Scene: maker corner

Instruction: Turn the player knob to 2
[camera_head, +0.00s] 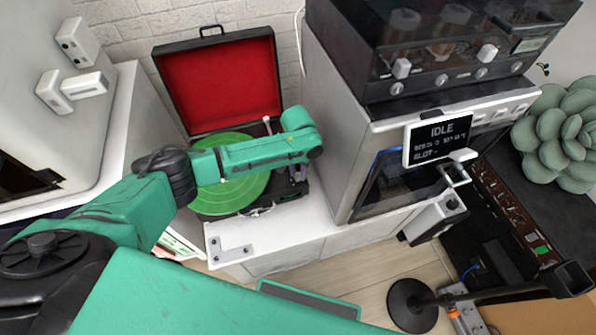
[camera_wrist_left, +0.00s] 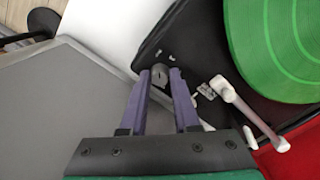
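The record player (camera_head: 290,193) is a black case with its red-lined lid open and a green record (camera_head: 232,190) on it. My left gripper (camera_head: 299,178) reaches down over its right side; the hand hides the knob in the head view. In the left wrist view, the small grey round knob (camera_wrist_left: 160,75) with a dark mark shows between the two purple fingertips of my left gripper (camera_wrist_left: 161,80). The fingers are apart, one on each side of the knob. I cannot tell whether they touch it. My right gripper is not in view.
A grey cabinet (camera_head: 335,140) with a display reading IDLE (camera_head: 437,138) stands just right of the player. A clear bit of white counter (camera_head: 300,232) lies in front.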

